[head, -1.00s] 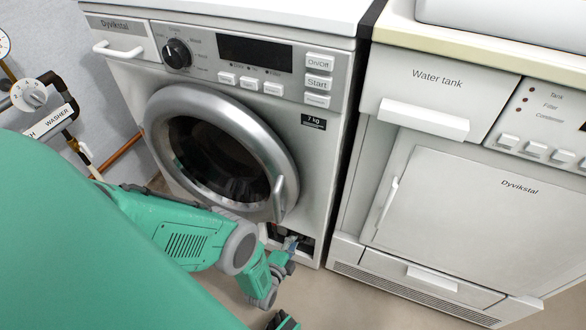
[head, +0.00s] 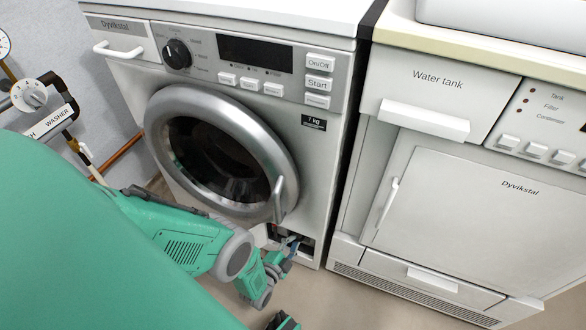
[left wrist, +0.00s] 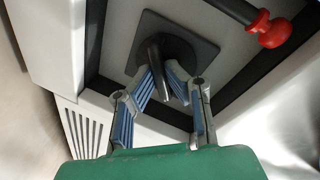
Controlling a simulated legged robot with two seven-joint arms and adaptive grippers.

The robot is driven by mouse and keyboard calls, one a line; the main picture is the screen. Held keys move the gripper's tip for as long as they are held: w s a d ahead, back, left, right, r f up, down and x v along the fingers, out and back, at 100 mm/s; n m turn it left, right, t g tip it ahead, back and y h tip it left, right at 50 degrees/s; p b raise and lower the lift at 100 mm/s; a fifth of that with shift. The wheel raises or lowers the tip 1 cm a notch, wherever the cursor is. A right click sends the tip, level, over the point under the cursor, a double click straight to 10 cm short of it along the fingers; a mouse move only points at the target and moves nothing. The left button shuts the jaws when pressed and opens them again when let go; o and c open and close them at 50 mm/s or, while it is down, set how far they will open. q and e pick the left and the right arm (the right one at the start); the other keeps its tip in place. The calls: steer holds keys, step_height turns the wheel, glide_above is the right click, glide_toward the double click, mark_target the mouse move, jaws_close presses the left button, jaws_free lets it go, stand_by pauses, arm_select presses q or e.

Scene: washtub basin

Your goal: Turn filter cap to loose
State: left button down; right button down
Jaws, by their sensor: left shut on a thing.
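The filter cap (left wrist: 182,50) is a dark round piece with a raised grip bar, set on a dark square plate. It sits in the open recess (head: 304,246) at the lower right of the washing machine (head: 318,190). In the left wrist view my left gripper (left wrist: 169,92) has its blue-padded fingers on both sides of the grip bar, shut on it. In the head view my left gripper (head: 291,244) reaches into the recess, and the cap is too small and shaded to make out.
A red-ended black hose (left wrist: 272,30) lies beside the cap, close to the fingers. The round washer door (head: 222,155) is closed above the recess. A dryer (head: 430,200) stands to the right. Bare floor (head: 350,305) lies in front.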

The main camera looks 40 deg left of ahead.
arm_select(q)
steer(key=shift+s+d+f, duration=0.15)
steer(key=shift+s+d, duration=0.05)
steer(key=shift+d, duration=0.2)
steer(key=c, duration=1.6)
jaws_free()
steer(key=shift+w+a, duration=0.1)
steer(key=shift+a, duration=0.1)
steer(key=s+d+r, duration=0.1)
steer(key=s+r, duration=0.1)
steer(key=s, duration=0.9)
steer(key=shift+s+d+r, duration=0.15)
steer(key=shift+s+d, duration=0.05)
steer(key=shift+s, duration=0.2)
